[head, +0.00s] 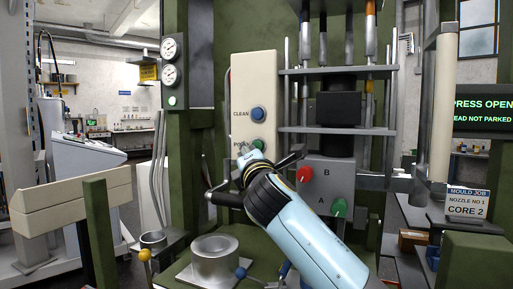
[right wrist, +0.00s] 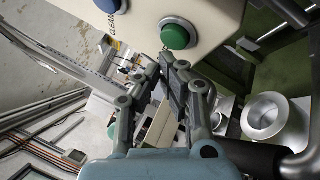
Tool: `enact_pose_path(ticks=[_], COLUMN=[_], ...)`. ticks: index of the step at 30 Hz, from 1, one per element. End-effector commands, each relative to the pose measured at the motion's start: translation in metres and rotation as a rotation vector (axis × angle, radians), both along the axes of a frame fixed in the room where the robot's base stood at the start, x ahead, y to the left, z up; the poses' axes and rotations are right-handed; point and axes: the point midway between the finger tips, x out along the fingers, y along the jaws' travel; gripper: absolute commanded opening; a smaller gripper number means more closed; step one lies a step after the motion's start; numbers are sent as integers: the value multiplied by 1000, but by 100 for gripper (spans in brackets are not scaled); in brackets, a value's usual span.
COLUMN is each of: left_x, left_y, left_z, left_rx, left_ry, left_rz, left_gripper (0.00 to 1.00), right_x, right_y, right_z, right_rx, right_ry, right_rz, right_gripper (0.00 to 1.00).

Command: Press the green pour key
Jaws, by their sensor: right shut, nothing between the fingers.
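The green pour key (head: 258,144) is a round button low on the cream control panel (head: 254,80), below the blue clean key (head: 257,114). Its label is partly hidden by my right gripper (head: 247,160). In the right wrist view the green key (right wrist: 178,34) sits just beyond the fingertips of my right gripper (right wrist: 172,62), which are shut and empty. A small gap seems to show between the tips and the key; I cannot tell for sure whether they touch. My left gripper is not in view.
A grey box with a red knob (head: 303,174) and a green knob (head: 339,207) stands right of the panel. A metal pot (head: 214,258) sits below. A screen (head: 482,112) reads "PRESS OPEN".

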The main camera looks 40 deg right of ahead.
Motion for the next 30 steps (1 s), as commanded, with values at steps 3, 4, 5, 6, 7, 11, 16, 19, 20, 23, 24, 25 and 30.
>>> enact_pose_path(ticks=[3,4,5,6,7,11,16,19,20,23,24,25,30], left_x=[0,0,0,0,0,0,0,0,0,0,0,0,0], left_y=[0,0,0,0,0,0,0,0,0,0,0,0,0], left_z=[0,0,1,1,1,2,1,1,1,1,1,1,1], left_rx=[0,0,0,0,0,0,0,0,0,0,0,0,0], left_ry=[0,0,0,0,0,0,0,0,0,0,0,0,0], left_rz=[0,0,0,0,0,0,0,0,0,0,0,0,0], left_gripper=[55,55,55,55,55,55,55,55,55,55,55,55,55], right_x=[1,1,1,2,3,4,4,4,4,4,5,5,6], right_y=[-1,-2,-2,-4,-5,-7,-7,-7,-8,-8,-8,-9,-10], right_z=[0,0,0,0,0,1,0,0,0,0,0,0,0], right_rx=[0,-1,-1,-1,-1,-1,0,0,0,0,0,0,0], right_ry=[0,0,0,0,0,0,0,0,0,0,0,0,0], right_rz=[0,0,0,0,0,0,0,0,0,0,0,0,0], right_gripper=[0,0,0,0,0,0,0,0,0,0,0,0,0])
